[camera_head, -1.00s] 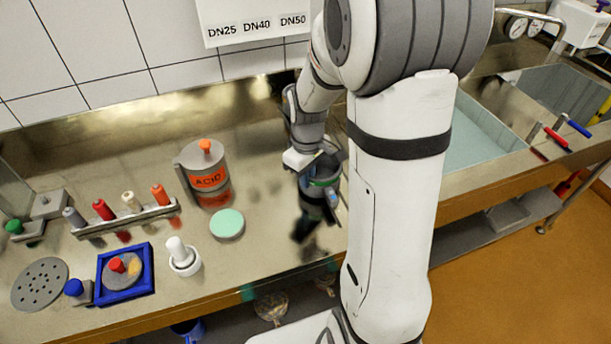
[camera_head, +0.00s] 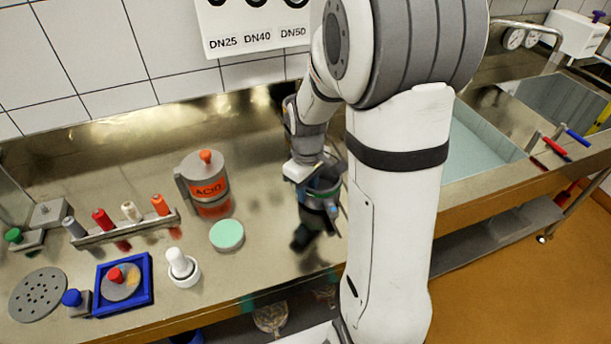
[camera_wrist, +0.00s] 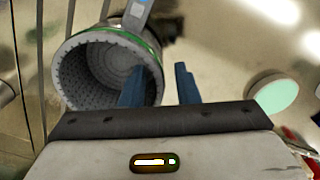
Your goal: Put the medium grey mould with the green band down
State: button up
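The grey mould with the green band (camera_wrist: 84,88) fills the upper left of the wrist view, its dimpled open mouth facing the camera. In the head view the mould (camera_head: 322,186) is small and dark, partly covered by my wrist, over the counter right of the mint disc. My gripper (camera_wrist: 165,68) has two blue fingers standing apart. The left finger overlaps the mould's mouth; the right is outside its rim, with a visible gap. Whether the left finger touches the wall is unclear. The mould's base and its contact with the counter are hard to make out.
The mint disc (camera_head: 227,235) and the ACID pot (camera_head: 207,186) stand left of the mould. A white pestle and mortar (camera_head: 182,267), a blue tray (camera_head: 143,288) and a rack of coloured pegs (camera_head: 125,229) are farther left. A basin (camera_head: 477,147) is at right.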

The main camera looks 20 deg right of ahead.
notch_tip(320, 180, up, 11)
jog(key=s+a+r+m+t, duration=0.1)
jog(key=s+a+m, duration=0.1)
jog(key=s, duration=0.5)
jog(key=s+a+r+m+t, duration=0.1)
jog(key=s+a+m+t, duration=0.1)
jog(key=s+m, duration=0.2)
jog(key=s, duration=0.3)
jog(key=shift+s+a+r+b, duration=0.2)
jog(key=shift+s+b, duration=0.1)
jog(key=shift+s, duration=0.1)
